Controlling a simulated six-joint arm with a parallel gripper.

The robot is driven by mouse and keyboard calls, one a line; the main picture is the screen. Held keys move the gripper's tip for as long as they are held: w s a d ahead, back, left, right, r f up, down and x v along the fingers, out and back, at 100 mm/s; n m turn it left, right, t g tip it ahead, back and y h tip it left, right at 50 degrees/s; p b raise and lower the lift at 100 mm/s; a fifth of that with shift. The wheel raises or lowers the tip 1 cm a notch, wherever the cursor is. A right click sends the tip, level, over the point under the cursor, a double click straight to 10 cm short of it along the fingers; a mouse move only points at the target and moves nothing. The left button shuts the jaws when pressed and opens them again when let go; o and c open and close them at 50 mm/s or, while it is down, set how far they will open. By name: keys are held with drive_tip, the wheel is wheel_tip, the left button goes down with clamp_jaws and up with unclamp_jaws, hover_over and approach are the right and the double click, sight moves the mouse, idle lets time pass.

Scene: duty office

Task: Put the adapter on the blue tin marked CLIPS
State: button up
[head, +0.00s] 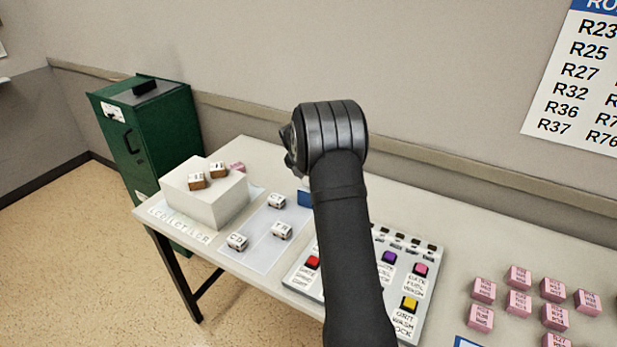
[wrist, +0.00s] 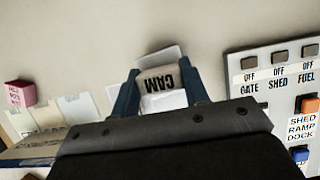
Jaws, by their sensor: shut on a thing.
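I cannot tell whether this block is the adapter. In the head view my arm hides the gripper and the held block. A small blue patch (head: 304,198) shows at the left edge of my arm; I cannot tell whether it is the blue tin or part of my gripper. No CLIPS marking can be read in either view.
Several small white-topped blocks (head: 282,230) stand on a pale mat (head: 262,255) and a white box (head: 205,205). A button panel (head: 300,275) lies partly behind my arm; it also shows in the wrist view (wrist: 240,62). Several pink blocks (head: 518,302) stand at right.

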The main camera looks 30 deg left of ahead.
drive_tip(key=o, duration=0.9)
drive_tip(key=shift+f, duration=0.1)
drive_tip(key=shift+o, duration=0.2)
drive_tip(key=v, duration=1.2)
drive_tip(key=x, duration=1.2)
drive_tip(key=shift+f, duration=0.1)
wheel_tip(320, 180, up, 3)
drive_tip(key=shift+f, duration=0.15)
drive_tip(key=shift+r, duration=0.65)
